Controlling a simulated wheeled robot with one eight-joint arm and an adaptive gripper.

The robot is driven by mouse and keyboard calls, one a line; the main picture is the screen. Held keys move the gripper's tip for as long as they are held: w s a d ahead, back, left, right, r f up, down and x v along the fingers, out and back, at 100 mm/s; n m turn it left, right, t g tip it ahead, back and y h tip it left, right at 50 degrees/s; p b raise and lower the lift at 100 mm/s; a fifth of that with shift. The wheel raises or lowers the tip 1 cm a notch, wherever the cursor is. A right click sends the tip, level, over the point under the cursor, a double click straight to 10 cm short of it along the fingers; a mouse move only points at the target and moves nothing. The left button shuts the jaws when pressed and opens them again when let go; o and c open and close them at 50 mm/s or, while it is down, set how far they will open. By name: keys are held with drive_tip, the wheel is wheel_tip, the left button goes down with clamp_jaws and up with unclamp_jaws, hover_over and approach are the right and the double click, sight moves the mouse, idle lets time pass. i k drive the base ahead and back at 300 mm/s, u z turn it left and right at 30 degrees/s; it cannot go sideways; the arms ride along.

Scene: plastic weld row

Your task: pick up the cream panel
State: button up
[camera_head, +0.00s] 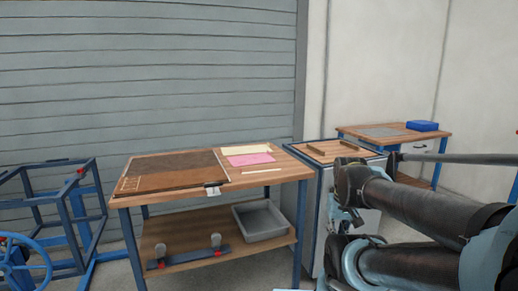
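The cream panel (246,150) is a thin, pale flat sheet. It lies near the back edge of the wooden workbench (292,172), just behind a pink panel (251,160). My arm is folded at the right of the view, well to the right of the cream panel and not touching it. Dark and light parts at the left end of my arm are small and overlap, so I cannot make out my gripper's fingers or whether they are open. No panel shows in my arm.
A brown board (172,170) covers the bench's left half. A pale strip (261,170) lies in front of the pink panel. A grey bin (260,221) stands on the lower shelf. A cabinet (318,195) with a wooden tray (335,149) adjoins on the right. A blue frame (75,200) stands left.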

sight(248, 150)
drive_tip(key=u, duration=0.15)
drive_tip(key=i, duration=0.9)
drive_tip(key=u, duration=0.3)
